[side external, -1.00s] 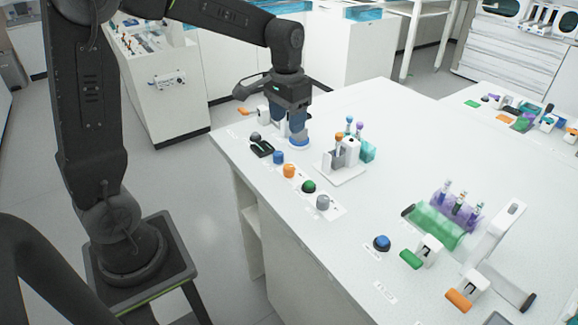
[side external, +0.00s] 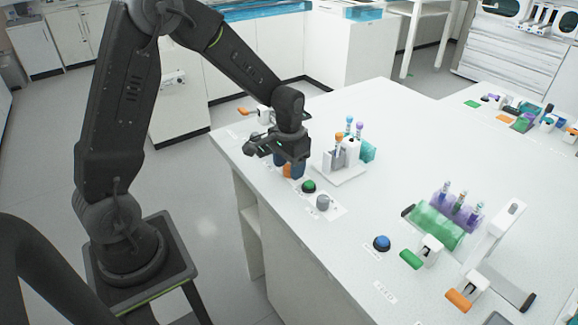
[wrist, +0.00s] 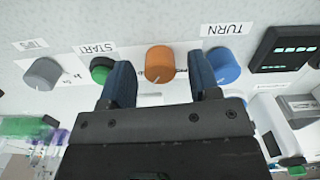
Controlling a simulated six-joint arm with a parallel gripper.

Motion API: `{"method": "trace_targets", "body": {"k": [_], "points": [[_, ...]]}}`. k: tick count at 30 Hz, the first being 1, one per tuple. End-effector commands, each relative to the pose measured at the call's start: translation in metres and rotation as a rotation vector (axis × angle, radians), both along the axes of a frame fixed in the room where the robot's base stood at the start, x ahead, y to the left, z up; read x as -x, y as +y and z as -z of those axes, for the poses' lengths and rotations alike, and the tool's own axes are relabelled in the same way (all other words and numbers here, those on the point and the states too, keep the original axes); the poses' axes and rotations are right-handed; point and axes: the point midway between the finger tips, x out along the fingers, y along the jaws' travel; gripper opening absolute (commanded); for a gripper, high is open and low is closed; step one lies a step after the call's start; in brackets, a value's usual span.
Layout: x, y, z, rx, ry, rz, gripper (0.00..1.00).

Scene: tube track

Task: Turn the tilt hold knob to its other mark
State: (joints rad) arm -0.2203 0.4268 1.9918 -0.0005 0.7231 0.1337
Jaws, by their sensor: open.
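My gripper (side external: 292,166) is open over the row of knobs at the bench's near edge. In the wrist view its two blue fingers (wrist: 159,72) stand either side of an orange knob (wrist: 159,64), with a visible gap each side. A grey knob (wrist: 43,74) with a pale pointer line lies at the left there; it also shows in the side view (side external: 323,202). A blue knob (wrist: 224,67) by the label TURN lies just right of the right finger. I cannot read which knob is labelled tilt hold.
A green button (wrist: 101,70) marked START sits close to the left finger. A dark display (wrist: 287,48) lies at the right. A rack with capped tubes (side external: 345,155) stands behind the row. A blue button (side external: 381,243) sits farther right; the bench between is clear.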

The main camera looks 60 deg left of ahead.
Motion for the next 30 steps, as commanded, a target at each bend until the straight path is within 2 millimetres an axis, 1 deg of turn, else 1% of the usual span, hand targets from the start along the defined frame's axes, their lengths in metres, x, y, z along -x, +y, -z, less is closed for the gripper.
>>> {"method": "trace_targets", "body": {"k": [3,11,26,27,30], "points": [[0.0004,-0.0001,0.0055,0.0,0.001,0.0,0.56],[0.0002,0.0,0.006,0.0,0.0,0.0,0.56],[0.0,0.0,0.0055,0.0,0.0,0.0,0.09],[0.0,0.0,0.0054,0.0,0.0,0.0,0.07],[0.0,0.0,0.0054,0.0,0.0,-0.003,0.07]]}}
